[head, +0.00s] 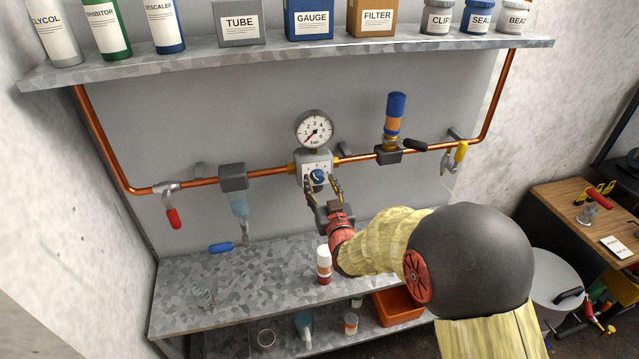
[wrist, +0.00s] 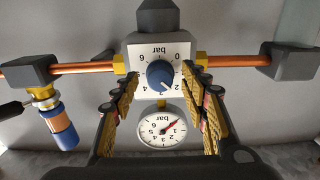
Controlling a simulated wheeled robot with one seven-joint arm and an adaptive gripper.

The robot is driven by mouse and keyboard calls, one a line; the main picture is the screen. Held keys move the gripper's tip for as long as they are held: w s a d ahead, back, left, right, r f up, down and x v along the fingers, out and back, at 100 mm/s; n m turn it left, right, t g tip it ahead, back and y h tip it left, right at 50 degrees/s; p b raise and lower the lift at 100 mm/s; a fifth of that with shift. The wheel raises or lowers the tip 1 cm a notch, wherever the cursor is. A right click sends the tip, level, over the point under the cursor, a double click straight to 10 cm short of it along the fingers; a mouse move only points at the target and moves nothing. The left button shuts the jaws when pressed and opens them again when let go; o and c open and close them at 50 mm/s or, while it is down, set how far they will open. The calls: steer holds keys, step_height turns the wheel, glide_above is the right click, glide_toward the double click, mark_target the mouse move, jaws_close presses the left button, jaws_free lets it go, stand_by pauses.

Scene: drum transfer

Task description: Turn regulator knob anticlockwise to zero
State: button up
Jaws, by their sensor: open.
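The blue regulator knob (head: 318,176) sits on the pale square face of the regulator (head: 313,157), below the round gauge (head: 314,130). In the wrist view, which is upside down, the knob (wrist: 160,74) is centred on a dial marked 0 to 6 bar. Its pale mark points to the lower right, seemingly between 2 and 4. The gauge (wrist: 162,127) has a red needle off its lowest numbers. My gripper (head: 322,186) is open, one finger on either side of the knob; the fingers (wrist: 160,88) appear apart from it.
A copper pipe (head: 268,172) runs both ways from the regulator. A red-handled valve (head: 172,216) and a grey filter body (head: 233,178) are left; a blue and orange cylinder (head: 395,118) is right. A loaded shelf (head: 300,52) hangs above, a metal bench (head: 190,290) below.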

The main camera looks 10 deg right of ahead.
steer(key=shift+w, duration=0.65)
steer(key=c, duration=0.4)
steer(key=c, duration=0.7)
steer(key=shift+c, duration=0.3)
